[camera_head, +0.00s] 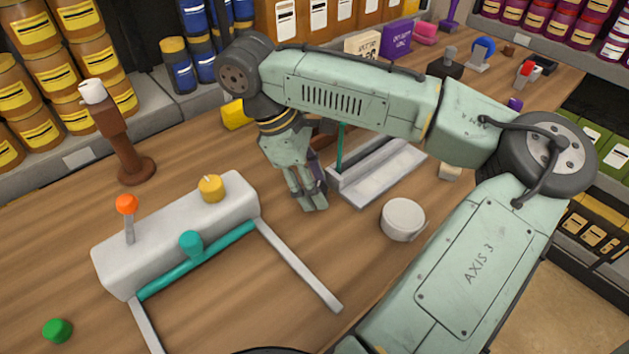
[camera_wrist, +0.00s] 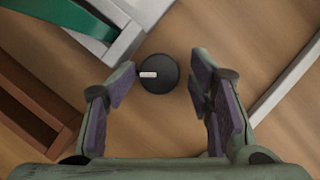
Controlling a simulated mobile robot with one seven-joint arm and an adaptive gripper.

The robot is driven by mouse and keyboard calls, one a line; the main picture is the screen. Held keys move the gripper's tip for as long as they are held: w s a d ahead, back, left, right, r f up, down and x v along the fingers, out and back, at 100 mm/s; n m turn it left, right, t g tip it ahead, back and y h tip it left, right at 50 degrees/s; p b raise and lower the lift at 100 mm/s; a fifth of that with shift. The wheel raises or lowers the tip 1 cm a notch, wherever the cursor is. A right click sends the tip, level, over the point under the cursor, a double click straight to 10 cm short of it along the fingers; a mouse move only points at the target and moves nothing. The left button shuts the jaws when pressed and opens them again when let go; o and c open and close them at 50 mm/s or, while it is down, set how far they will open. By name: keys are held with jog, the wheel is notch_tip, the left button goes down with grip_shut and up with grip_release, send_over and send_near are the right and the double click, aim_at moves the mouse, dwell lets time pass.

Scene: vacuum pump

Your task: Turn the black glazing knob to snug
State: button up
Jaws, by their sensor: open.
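A round black knob (camera_wrist: 158,78) with a short white pointer mark shows in the wrist view, near the tabletop. The mark points left in that picture. My gripper (camera_wrist: 165,92) is open, with one purple-padded finger on each side of the knob. The knob lies between and slightly beyond the fingertips, and I see gaps on both sides. In the head view my gripper (camera_head: 314,198) points down over the middle of the table, and the knob is hidden there, so its height below the fingers cannot be told.
A grey tray with a teal lever (camera_head: 375,176) stands right of my gripper. A pale machine (camera_head: 165,240) with a teal bar is at left, and its metal leg (camera_head: 300,266) runs close by. A round white tin (camera_head: 403,219) stands at front right. Bare wood lies between.

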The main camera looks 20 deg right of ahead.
jog(key=shift+w+r, duration=0.1)
jog(key=shift+r, duration=0.05)
jog(key=v, duration=0.7)
jog(key=shift+r, duration=0.35)
jog(key=shift+a, duration=0.1)
